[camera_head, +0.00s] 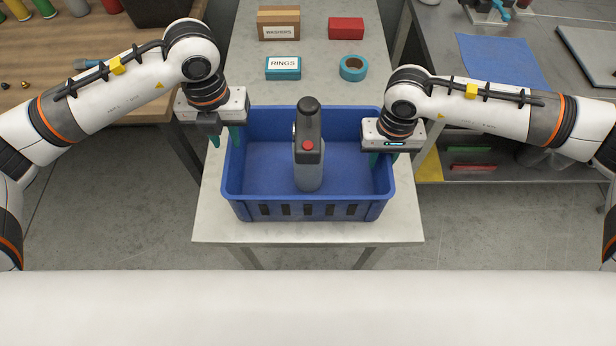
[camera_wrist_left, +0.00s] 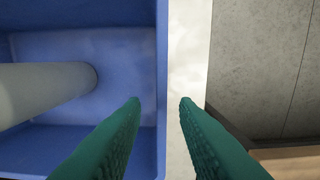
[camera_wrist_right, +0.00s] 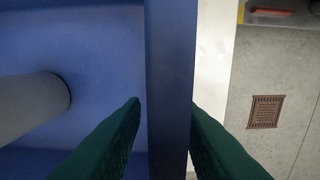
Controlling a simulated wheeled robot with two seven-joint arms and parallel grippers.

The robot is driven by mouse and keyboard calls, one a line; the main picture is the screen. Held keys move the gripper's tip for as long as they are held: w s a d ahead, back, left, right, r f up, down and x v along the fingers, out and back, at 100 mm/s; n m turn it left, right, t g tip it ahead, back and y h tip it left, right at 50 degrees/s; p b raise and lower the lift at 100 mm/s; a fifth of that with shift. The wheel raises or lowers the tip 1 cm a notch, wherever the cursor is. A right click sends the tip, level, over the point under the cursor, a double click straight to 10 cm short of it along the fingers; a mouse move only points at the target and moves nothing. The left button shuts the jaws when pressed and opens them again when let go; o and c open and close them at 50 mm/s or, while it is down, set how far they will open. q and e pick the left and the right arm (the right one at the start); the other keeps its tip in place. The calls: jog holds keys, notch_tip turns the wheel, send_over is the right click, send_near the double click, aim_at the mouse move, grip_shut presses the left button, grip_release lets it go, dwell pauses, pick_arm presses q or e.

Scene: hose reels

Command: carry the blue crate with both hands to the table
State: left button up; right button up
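The blue crate (camera_head: 310,211) stands upright on a narrow pale grey table (camera_head: 215,226). A grey bottle-like tool (camera_head: 308,172) with a black top and red button stands inside it. My left gripper (camera_head: 224,140) is open at the crate's left wall. In the left wrist view its green fingers (camera_wrist_left: 160,100) are either side of the thin wall edge, with gaps. My right gripper (camera_head: 384,160) is open at the right wall. In the right wrist view its fingers (camera_wrist_right: 165,102) straddle the rim, the outer one very close; I cannot tell whether it touches.
Behind the crate lie a washers box (camera_head: 278,24), a red box (camera_head: 346,28), a rings box (camera_head: 283,68) and blue tape (camera_head: 353,68). A wooden bench (camera_head: 130,103) is at left, a grey bench (camera_head: 440,50) at right. Floor shows in front.

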pick_arm(q)
notch_tip(320, 180, up, 2)
jog(key=shift+r, duration=0.25)
pick_arm(e)
jog(key=shift+r, duration=0.15)
notch_tip(320, 180, up, 12)
jog(key=shift+f, duration=0.1)
pick_arm(q)
jog(key=shift+r, duration=0.1)
